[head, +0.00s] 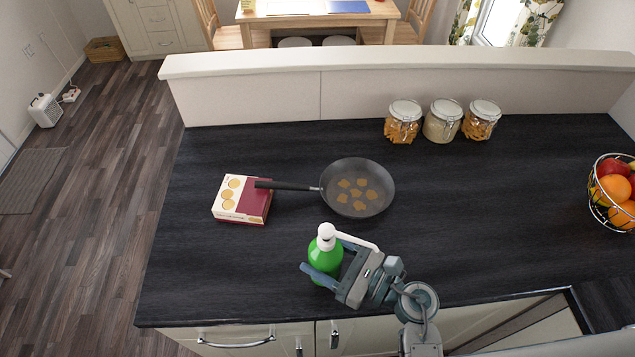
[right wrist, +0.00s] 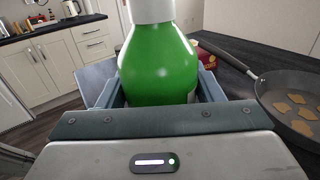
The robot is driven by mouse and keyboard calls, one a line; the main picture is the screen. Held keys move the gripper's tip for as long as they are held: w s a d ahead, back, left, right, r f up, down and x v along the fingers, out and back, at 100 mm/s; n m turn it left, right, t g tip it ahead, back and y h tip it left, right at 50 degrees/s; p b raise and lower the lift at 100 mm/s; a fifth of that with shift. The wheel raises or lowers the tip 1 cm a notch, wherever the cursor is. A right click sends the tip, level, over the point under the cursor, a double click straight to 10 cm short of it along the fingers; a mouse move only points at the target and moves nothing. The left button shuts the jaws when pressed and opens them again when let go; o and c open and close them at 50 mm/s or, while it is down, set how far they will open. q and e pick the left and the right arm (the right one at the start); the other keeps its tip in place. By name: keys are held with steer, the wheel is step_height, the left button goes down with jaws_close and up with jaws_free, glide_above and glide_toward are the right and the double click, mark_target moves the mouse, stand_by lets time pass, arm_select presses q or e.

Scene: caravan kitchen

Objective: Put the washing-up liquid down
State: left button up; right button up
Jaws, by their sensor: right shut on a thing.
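The washing-up liquid (head: 326,258) is a green bottle with a white cap. It is upright at the front of the dark worktop (head: 480,220), in front of the frying pan. My right gripper (head: 325,268) is shut on it, one finger on each side. The bottle also fills the middle of the right wrist view (right wrist: 158,65), between the fingers. Its base is hidden by the gripper, so I cannot tell whether it touches the worktop. My left gripper is not in view.
A frying pan (head: 375,172) with several brown pieces in it lies behind the bottle, its handle over a red and cream box (head: 243,200). Several glass jars (head: 442,122) stand at the back. A fruit basket (head: 612,192) is at the right. The worktop's right middle is clear.

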steer(key=shift+w+a+f+b, duration=0.2)
steer(key=shift+w+f+b, duration=0.65)
steer(key=shift+w, duration=1.75)
steer(key=shift+w+a+f+b, duration=0.2)
steer(key=shift+w+f+b, duration=0.65)
steer(key=shift+w, duration=1.8)
steer(key=shift+w+a+f+b, duration=0.2)
steer(key=shift+w+f+b, duration=0.65)
steer(key=shift+w, duration=1.75)
steer(key=shift+r+b, duration=0.1)
steer(key=shift+b, duration=0.25)
steer(key=o, duration=1.3)
